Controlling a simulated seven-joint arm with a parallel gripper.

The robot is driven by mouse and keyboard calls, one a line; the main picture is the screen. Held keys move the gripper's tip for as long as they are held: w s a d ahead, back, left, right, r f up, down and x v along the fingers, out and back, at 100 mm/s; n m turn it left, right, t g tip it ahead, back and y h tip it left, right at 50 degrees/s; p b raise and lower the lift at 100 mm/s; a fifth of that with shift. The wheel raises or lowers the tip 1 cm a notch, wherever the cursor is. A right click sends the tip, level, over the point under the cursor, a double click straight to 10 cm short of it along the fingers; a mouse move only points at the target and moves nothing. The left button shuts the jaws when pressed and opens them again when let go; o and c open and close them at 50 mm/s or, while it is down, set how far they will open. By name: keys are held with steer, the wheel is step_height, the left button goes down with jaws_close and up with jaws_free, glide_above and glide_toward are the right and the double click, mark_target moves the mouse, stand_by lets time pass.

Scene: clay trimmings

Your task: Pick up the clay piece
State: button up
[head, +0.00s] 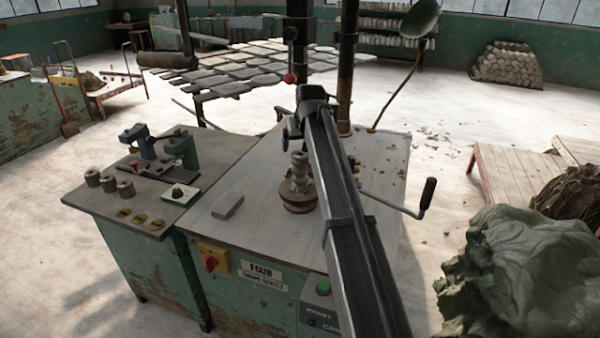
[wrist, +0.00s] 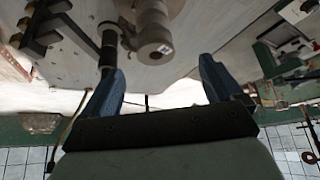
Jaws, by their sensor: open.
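A small grey rectangular block (head: 227,207) lies flat on the pale bench top, left of the metal spindle; it looks most like the clay piece, though I cannot be sure. My gripper (wrist: 163,88) is open in the wrist view, with its two blue fingers spread apart and nothing between them. In the head view its blue fingertip (head: 293,128) shows above the far part of the bench, behind the spindle and well away from the block. My own arm hides most of the gripper there. I cannot clearly make out the block in the wrist view.
The upright spindle (head: 298,183) stands mid-bench and also shows in the wrist view (wrist: 155,45). A crank handle (head: 427,194) sticks out right. On the left bench are several grey cylinders (head: 109,183) and a clamp device (head: 160,150). The bench top around the block is clear.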

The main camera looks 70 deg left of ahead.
mark_target(299, 155)
steer(key=x, duration=0.6)
steer(key=shift+a+f, duration=0.1)
steer(key=shift+f, duration=0.05)
steer(key=shift+w+x, duration=0.2)
steer(key=shift+x, duration=1.15)
steer(key=shift+w+x, duration=0.25)
steer(key=shift+x, duration=1.05)
steer(key=c, duration=1.5)
